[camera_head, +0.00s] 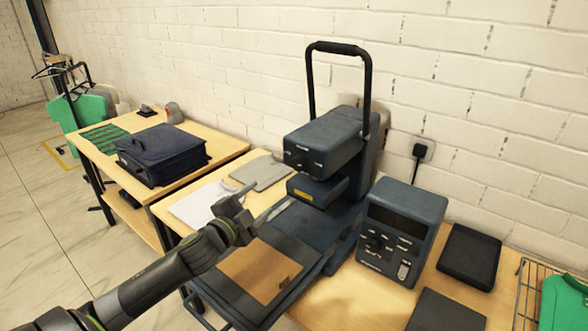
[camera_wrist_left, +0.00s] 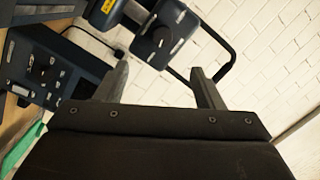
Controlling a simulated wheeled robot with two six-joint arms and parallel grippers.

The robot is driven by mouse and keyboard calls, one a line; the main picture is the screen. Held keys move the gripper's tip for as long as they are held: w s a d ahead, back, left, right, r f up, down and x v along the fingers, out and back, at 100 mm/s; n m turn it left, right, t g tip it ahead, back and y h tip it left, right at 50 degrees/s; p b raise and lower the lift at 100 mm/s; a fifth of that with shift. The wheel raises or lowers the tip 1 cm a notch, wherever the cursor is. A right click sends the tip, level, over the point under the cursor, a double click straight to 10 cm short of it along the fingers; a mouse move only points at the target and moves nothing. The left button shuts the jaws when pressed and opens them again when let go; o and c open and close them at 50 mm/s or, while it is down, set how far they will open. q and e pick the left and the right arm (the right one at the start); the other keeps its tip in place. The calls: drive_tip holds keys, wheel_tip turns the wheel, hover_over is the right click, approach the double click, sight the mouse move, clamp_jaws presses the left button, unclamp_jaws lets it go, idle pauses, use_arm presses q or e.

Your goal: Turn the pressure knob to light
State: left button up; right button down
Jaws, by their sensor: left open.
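The dark blue heat press (camera_head: 340,140) stands on the wooden table, its upper head raised over the lower platen. A dark knob (camera_head: 303,159) sits on the front face of the head, with small pale marks too small to read. It also shows in the left wrist view (camera_wrist_left: 159,38), ahead of the fingers. The control box (camera_head: 405,215) right of the press has another round knob (camera_head: 375,242). My left gripper (camera_head: 268,196) is open and empty, in front of and below the press head, apart from the knob. In the left wrist view both fingers (camera_wrist_left: 160,70) are spread.
The tall press handle (camera_head: 338,48) rises above the head. Dark trays (camera_head: 470,256) lie to the right.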

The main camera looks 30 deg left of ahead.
use_arm(q)
drive_tip(key=p, duration=0.3)
approach(296, 166)
drive_tip(key=w, duration=0.2)
drive_tip(key=shift+w+a+b, duration=0.1)
drive_tip(key=shift+w+b, duration=0.1)
drive_tip(key=shift+w, duration=1.5)
drive_tip(key=shift+w+a+b, duration=0.15)
drive_tip(key=shift+w+b, duration=0.05)
drive_tip(key=shift+w, duration=1.55)
drive_tip(key=shift+c, duration=0.4)
drive_tip(key=c, duration=0.9)
